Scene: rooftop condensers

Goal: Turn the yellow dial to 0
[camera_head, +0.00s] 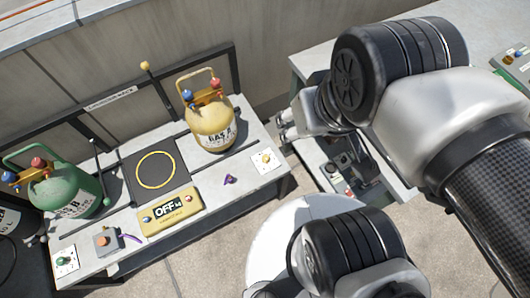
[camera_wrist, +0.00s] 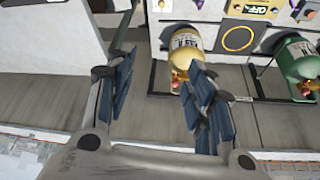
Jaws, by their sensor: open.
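A white plate with a small yellow dial (camera_head: 265,158) sits at the right end of the grey bench, right of the yellow gas cylinder. The dial is too small for me to read its setting. In the wrist view a white plate that looks like the same one (camera_wrist: 163,5) is cut off at the top edge. My gripper (camera_wrist: 160,100) is open and empty, its blue-padded fingers wide apart, with the bench beyond them. In the head view my gripper (camera_head: 287,124) shows only partly at the end of my arm, above and right of the dial, apart from it.
The bench (camera_head: 215,205) carries a yellow cylinder (camera_head: 212,125), a green cylinder (camera_head: 67,190), a black ringed pad (camera_head: 157,172) and a yellow OFF display (camera_head: 170,210). A green-dial plate (camera_head: 65,261) is at left. A yellow-tipped lever (camera_head: 145,67) stands behind.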

